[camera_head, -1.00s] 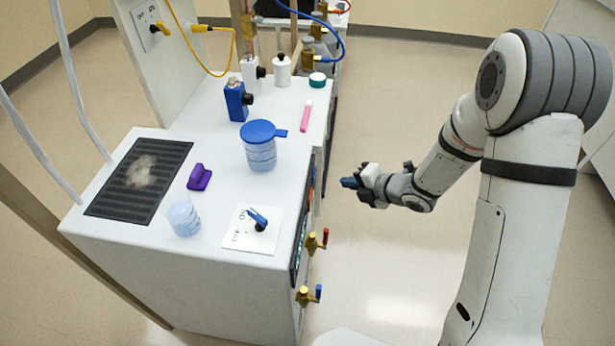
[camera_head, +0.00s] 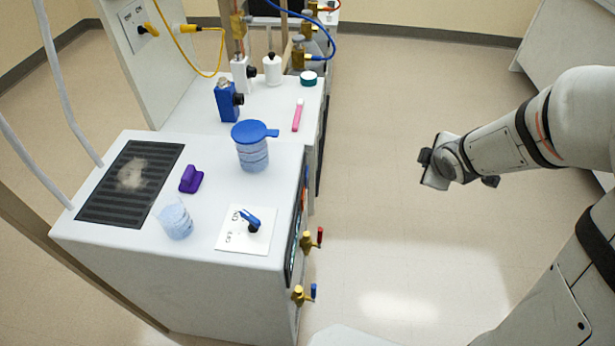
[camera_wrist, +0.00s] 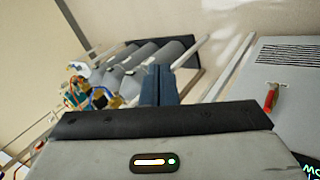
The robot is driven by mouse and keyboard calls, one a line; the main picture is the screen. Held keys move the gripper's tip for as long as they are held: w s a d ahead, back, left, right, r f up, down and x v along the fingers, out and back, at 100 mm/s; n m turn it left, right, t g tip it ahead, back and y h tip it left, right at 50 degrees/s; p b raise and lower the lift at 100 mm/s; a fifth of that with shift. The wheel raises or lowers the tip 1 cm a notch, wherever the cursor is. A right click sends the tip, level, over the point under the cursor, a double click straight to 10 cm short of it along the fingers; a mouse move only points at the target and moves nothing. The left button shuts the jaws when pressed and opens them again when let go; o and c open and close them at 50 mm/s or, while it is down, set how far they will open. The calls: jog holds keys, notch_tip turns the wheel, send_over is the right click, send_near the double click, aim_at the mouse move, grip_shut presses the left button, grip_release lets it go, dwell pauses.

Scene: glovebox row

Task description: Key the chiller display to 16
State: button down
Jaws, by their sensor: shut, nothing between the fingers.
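The chiller is the white cabinet (camera_head: 190,285) at left in the head view. Its front face turns to the right and shows only edge-on, with a dark display strip (camera_head: 293,245) too oblique to read. In the wrist view a pale panel (camera_wrist: 285,75) with slots stands at right. Green characters (camera_wrist: 313,172) show at its lower corner, cut off by the frame. My gripper (camera_head: 432,165) is over open floor, to the right of the chiller and apart from it. Its dark blue fingers (camera_wrist: 160,85) are together and empty in the wrist view.
Brass valves with a red handle (camera_head: 319,236) and a blue handle (camera_head: 313,291) stick out from the chiller front. The floor between is clear.

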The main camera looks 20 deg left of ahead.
jog(key=s+d+r+m+g+h, duration=0.3)
jog(key=s+d+r+m, duration=0.2)
jog(key=s+d+m, duration=0.45)
jog(key=s+a+r+m+g+y, duration=0.1)
jog(key=s+r+m+g, duration=0.1)
jog(key=s+m, duration=0.6)
jog(key=s, duration=0.4)
jog(key=shift+s+a+r+g, duration=0.2)
jog(key=shift+s+a+g, duration=0.1)
jog(key=shift+a+g, duration=0.1)
